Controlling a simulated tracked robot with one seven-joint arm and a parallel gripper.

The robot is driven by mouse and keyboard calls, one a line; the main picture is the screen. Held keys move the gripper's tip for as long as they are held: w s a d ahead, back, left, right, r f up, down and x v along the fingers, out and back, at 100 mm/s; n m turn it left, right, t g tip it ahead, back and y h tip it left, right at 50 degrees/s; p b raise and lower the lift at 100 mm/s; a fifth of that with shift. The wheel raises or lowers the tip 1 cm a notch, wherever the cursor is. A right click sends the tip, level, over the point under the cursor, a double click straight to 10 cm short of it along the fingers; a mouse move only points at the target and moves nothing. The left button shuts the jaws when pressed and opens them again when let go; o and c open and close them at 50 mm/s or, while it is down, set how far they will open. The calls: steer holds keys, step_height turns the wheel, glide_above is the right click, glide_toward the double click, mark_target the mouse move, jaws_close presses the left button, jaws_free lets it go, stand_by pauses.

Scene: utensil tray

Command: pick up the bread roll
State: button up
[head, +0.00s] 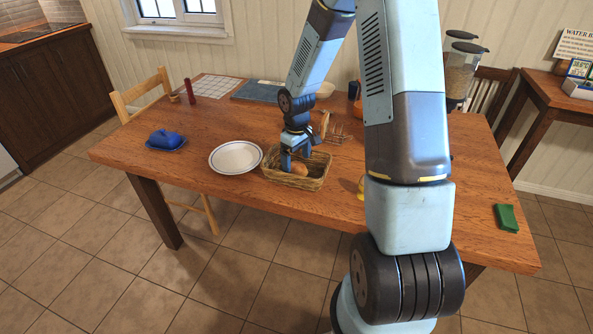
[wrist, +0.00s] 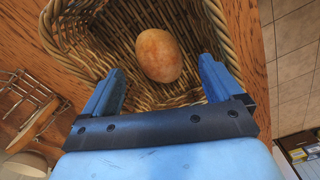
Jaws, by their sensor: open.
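The bread roll (wrist: 159,55) is brown and oval and lies in a wicker basket (wrist: 228,36). In the head view the roll (head: 299,169) shows partly beside my gripper, and the basket (head: 318,180) stands near the table's front edge. My gripper (wrist: 160,85) is open, with its two blue fingers apart and the roll just beyond and between their tips. In the head view my gripper (head: 294,163) reaches down over the basket. I cannot tell whether a finger touches the roll.
A white plate (head: 236,158) sits left of the basket, with a blue butter dish (head: 166,140) farther left. A wire rack (head: 336,132) stands behind the basket. A green item (head: 507,218) lies at the table's right. The table's front left is clear.

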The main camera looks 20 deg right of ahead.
mark_target(297, 164)
steer(key=shift+f, duration=1.95)
steer(key=shift+c, duration=0.4)
steer(key=c, duration=1)
steer(key=shift+r, duration=0.1)
